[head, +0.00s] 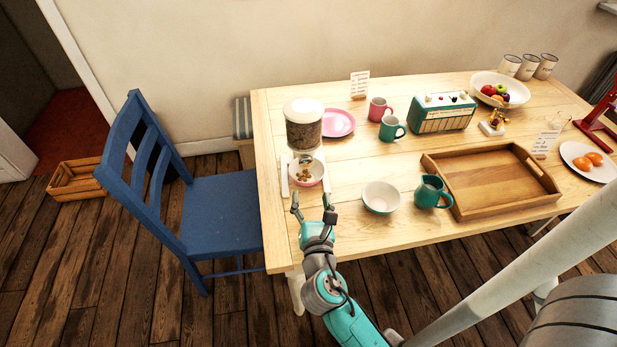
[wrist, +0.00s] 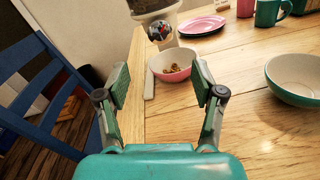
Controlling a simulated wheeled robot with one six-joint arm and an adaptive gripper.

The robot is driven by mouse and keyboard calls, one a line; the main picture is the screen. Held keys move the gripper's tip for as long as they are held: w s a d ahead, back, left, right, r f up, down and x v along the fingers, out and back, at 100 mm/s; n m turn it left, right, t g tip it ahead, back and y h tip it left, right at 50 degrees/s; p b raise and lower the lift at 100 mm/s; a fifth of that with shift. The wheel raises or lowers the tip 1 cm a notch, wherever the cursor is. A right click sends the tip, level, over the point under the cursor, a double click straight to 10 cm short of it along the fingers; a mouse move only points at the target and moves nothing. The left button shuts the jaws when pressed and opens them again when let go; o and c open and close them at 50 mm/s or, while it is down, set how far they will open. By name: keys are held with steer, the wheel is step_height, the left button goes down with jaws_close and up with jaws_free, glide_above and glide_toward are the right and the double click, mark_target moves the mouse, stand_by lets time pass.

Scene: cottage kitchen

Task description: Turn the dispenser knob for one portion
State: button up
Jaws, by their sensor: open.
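The cereal dispenser (head: 304,130) stands near the table's left end, with a white lid and a clear hopper of brown pieces. Its round, shiny knob (wrist: 159,31) faces me in the wrist view, and the dispenser's top is cut off there. A pink bowl (head: 311,183) sits below the dispenser with some brown pieces in it; it also shows in the wrist view (wrist: 178,77). My gripper (head: 311,203) is open and empty, in front of the bowl and dispenser. In the wrist view its spread fingers (wrist: 160,82) are apart from the knob, which appears above and between them.
A pink plate (head: 339,122) and two mugs stand behind. A blue chair (head: 205,205) is close on the left. The table's front-left corner is clear.

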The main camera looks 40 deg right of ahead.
mark_target(307, 165)
steer(key=w+d, duration=0.2)
steer(key=w, duration=0.1)
steer(key=w+d+n, duration=0.1)
steer(key=w+d, duration=0.2)
steer(key=w+d+n, duration=0.1)
steer(key=w+d, duration=0.1)
steer(key=w, duration=0.1)
steer(key=shift+d, duration=0.15)
steer(key=shift+c, duration=0.3)
steer(key=c, duration=1.1)
